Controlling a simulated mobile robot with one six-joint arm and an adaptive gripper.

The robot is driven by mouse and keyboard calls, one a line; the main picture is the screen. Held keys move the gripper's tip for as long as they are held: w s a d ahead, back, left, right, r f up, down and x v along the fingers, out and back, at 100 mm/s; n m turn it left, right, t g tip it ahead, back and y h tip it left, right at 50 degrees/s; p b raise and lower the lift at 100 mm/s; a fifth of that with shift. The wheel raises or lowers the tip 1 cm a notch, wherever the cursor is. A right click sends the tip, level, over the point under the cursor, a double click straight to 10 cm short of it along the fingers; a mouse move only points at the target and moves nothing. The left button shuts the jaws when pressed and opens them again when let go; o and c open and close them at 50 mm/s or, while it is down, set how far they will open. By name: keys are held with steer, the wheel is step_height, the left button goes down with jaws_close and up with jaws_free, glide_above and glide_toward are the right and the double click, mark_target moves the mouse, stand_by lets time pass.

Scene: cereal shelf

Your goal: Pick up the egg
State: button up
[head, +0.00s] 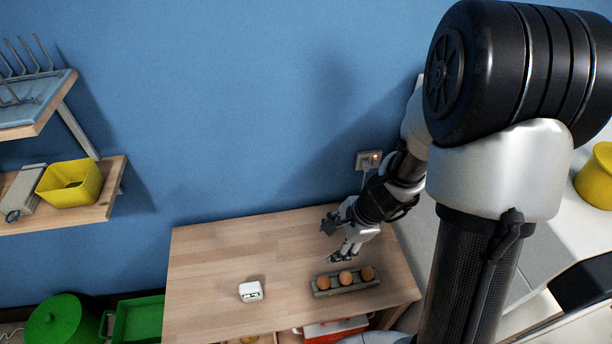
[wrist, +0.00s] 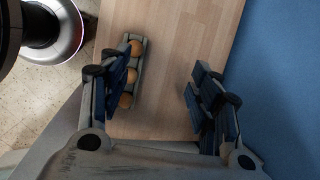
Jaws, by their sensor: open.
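Three brown eggs sit in a row in a grey egg carton (head: 322,291) near the right front of the wooden table. In the head view these are the left egg (head: 323,283), the middle egg (head: 345,278) and the right egg (head: 367,273). My gripper (head: 338,242) is open and empty above the table, behind the carton and apart from it. In the wrist view the gripper (wrist: 165,95) has its jaws wide apart over bare wood. The carton shows beside the left finger, which partly covers it, with an egg (wrist: 136,48) at its far end.
A small white box-like item (head: 250,291) stands on the wooden table (head: 215,255), left of the carton. The blue wall (head: 230,120) rises behind, with a socket (head: 368,160) near my arm. The table's left and middle are mostly clear.

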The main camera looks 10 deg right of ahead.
steer(key=s+d+f+m+g+p, duration=0.1)
steer(key=s+d+f+m+p, duration=0.15)
steer(key=f+m, duration=0.3)
steer(key=b, duration=0.8)
glide_toward(326, 279)
steer(key=shift+n+h, duration=0.25)
steer(key=shift+h, duration=0.05)
steer(key=x, duration=0.5)
steer(key=shift+s+f, duration=0.1)
steer(key=shift+a+b+x, duration=0.1)
steer(key=shift+b+x, duration=0.6)
steer(key=shift+x, duration=0.7)
steer(key=shift+a+b+x, duration=0.15)
steer(key=shift+b+x, duration=0.55)
steer(key=shift+x, duration=0.65)
steer(key=shift+c, duration=0.2)
steer(key=c, duration=1.1)
